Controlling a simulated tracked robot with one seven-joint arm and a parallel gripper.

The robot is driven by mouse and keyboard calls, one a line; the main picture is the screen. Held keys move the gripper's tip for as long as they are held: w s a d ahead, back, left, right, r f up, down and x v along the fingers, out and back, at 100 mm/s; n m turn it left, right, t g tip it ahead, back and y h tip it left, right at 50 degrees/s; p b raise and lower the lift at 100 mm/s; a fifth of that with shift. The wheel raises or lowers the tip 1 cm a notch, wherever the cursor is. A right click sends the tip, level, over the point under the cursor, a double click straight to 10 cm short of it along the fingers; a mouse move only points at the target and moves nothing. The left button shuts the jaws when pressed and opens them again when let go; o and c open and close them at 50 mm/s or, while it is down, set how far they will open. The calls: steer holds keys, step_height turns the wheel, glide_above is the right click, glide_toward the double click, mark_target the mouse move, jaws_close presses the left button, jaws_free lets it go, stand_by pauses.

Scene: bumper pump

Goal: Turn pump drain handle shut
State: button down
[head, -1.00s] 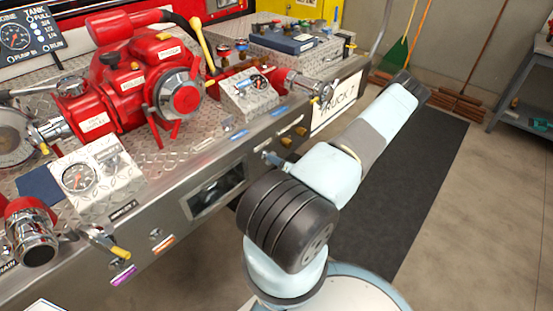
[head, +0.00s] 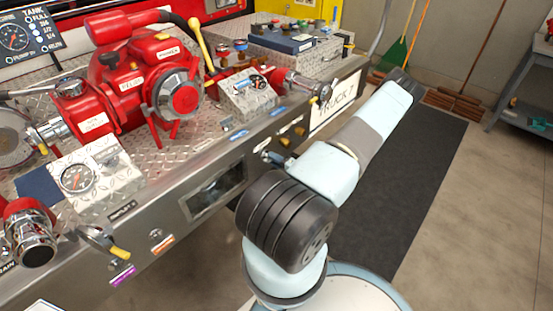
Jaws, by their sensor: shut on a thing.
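My arm crosses the head view from bottom centre to upper right and hides part of the bumper front (head: 205,175). I cannot make out my gripper's fingers, nor what they hold. A small blue-grey piece (head: 271,157) shows on the bumper front, just left of my arm's light-blue link. It is too small to tell whether it is a drain handle or part of my gripper. Which handle is the pump drain cannot be read.
The red pump (head: 135,85) stands on the diamond-plate deck (head: 190,145). A yellow-tipped lever (head: 118,251) sticks out at lower left, and a silver outlet valve (head: 308,88) at right. A dark mat (head: 425,165) covers floor on the right. Brooms (head: 455,104) lean by the wall.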

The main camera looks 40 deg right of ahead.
steer(key=shift+s+f+m, duration=0.1)
steer(key=shift+f+m, duration=0.1)
steer(key=shift+m, duration=0.1)
steer(key=c, duration=1.2)
jaws_free()
steer(key=shift+o, duration=0.2)
steer(key=shift+r, duration=0.1)
steer(key=s+d, duration=0.1)
steer(key=s, duration=1.2)
steer(key=shift+s, duration=0.35)
